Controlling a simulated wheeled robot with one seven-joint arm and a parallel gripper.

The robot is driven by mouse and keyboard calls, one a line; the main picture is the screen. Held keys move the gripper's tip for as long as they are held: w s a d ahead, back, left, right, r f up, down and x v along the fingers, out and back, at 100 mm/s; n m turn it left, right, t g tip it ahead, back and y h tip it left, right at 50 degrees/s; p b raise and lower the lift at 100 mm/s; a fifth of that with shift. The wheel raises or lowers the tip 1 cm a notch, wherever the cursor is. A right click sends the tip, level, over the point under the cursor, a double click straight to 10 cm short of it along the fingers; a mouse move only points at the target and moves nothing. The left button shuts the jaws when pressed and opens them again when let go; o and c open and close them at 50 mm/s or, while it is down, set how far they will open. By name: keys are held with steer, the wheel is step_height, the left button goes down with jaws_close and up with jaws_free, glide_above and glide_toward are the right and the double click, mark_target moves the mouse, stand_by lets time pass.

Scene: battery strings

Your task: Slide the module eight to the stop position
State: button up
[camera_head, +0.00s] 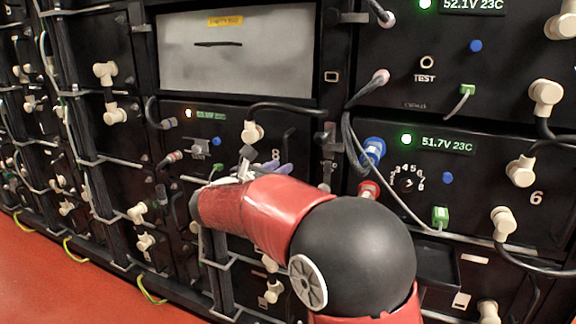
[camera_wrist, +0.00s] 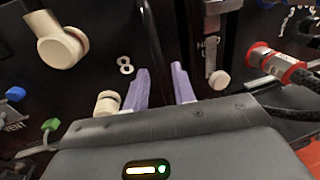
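Module eight (camera_head: 228,132) is a black front panel in the rack, below a grey blank panel, with a white "8" at its right and a lit display at its top. Its panel (camera_wrist: 105,30) and "8" fill the upper left of the wrist view. My gripper (camera_head: 268,168) is in front of the module's lower right part, and my red arm hides what lies below. In the wrist view my gripper (camera_wrist: 158,84) shows two purple fingers spread apart, with dark panel between them and nothing visibly held. I cannot tell whether the fingertips touch the panel. No stop mark is visible.
A grey blank panel (camera_head: 238,50) with a yellow label is above. Module six (camera_head: 490,185) is at the right. A red connector (camera_wrist: 280,67) with a braided cable is right of my fingers. A cream connector (camera_wrist: 62,40) is at the left. Cables hang around; red floor (camera_head: 50,280) is lower left.

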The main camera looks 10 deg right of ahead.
steer(key=shift+x, duration=1.65)
steer(key=shift+c, duration=0.5)
jaws_close()
